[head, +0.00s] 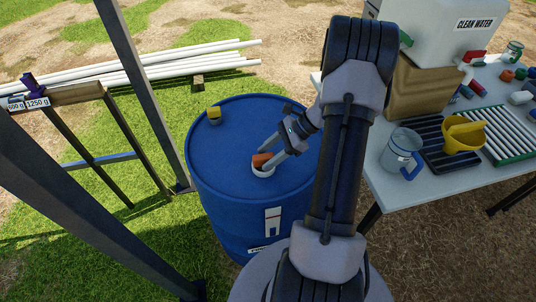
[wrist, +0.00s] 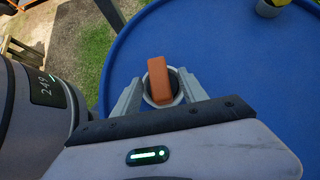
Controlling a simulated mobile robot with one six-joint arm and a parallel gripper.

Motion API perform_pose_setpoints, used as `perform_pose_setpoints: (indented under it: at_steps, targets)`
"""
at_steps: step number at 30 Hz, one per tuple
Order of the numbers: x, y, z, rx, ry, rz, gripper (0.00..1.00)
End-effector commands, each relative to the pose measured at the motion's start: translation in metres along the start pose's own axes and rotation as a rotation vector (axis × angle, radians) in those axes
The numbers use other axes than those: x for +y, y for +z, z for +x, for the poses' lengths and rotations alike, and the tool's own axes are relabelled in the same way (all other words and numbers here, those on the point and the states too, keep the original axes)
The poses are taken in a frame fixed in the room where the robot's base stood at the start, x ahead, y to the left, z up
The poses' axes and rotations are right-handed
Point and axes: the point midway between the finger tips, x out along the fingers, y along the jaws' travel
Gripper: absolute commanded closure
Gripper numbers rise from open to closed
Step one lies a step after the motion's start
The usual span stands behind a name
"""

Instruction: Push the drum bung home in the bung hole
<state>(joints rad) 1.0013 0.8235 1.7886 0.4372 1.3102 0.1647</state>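The orange drum bung (head: 261,159) stands at the pale ring of the bung hole (head: 263,172) on top of the blue drum (head: 225,150). In the wrist view the bung (wrist: 160,82) sits inside the grey ring (wrist: 152,101) and its upper part sticks up from it. How deep it sits is hidden. My gripper (head: 270,155) reaches down from the right with its fingers at the bung. In the wrist view my gripper (wrist: 160,76) is open, one finger on each side of the bung, with gaps between.
A yellow-topped item (head: 214,115) stands at the drum's far left edge. A metal frame post (head: 150,90) rises left of the drum. The table (head: 400,195) at right holds a grey jug (head: 401,150), yellow scoop (head: 463,134) and water tank. Much of the drum top is clear.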

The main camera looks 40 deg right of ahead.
Motion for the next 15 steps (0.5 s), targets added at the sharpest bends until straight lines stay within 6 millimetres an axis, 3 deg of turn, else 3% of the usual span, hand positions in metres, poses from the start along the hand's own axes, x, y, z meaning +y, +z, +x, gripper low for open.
perform_pose_setpoints:
  at_steps: [9,11,15]
  targets:
    - [0.000,0.001,-0.003,0.000,-0.001,0.000,0.50]
    - [0.000,0.001,-0.010,-0.001,-0.002,0.001,0.50]
    - [-0.001,0.003,-0.042,0.001,-0.004,0.001,0.50]
